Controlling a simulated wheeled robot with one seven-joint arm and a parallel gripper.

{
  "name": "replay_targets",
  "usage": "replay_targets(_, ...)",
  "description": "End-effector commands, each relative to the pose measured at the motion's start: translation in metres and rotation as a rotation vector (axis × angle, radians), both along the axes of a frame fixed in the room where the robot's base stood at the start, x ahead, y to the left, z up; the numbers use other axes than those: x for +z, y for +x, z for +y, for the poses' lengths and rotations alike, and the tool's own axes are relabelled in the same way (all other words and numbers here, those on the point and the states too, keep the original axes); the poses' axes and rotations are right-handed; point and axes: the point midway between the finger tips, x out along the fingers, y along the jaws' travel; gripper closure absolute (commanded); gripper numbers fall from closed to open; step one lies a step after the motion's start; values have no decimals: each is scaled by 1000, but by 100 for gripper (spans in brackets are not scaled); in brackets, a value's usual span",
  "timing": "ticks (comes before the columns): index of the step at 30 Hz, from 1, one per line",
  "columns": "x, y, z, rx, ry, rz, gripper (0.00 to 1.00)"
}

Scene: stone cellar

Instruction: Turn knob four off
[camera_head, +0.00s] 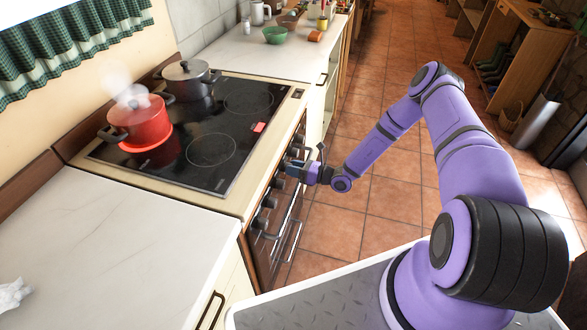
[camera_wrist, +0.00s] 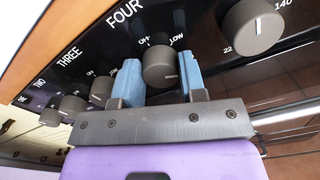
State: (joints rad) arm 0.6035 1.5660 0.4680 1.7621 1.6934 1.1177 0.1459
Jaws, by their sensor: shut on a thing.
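Knob four (camera_wrist: 160,66) is a dark grey round knob on the black stove panel, below the word FOUR in the wrist view. Small lettering, with LOW at its right, is printed above it, and a pale line marks its face. My gripper (camera_wrist: 160,80) has one blue finger pad on each side of the knob and is shut on it. In the head view my gripper (camera_head: 297,170) is at the stove's front panel, and its fingers hide the knob there.
Knob three (camera_wrist: 101,90) sits to the left, and a larger knob (camera_wrist: 252,27) marked with numbers to the right. On the cooktop (camera_head: 185,140) a steaming red pot (camera_head: 140,124) stands over a red glow, with a grey pot (camera_head: 187,80) behind. Oven handles (camera_head: 291,240) jut out below the knobs.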

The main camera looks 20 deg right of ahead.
Motion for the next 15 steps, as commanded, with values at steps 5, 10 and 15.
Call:
replay_targets(5, 0, -1, 0, -1, -88, -120, 86)
replay_targets(10, 0, -1, 0, -1, -184, -251, 86)
replay_targets(15, -1, -2, 0, 0, -280, -381, 86)
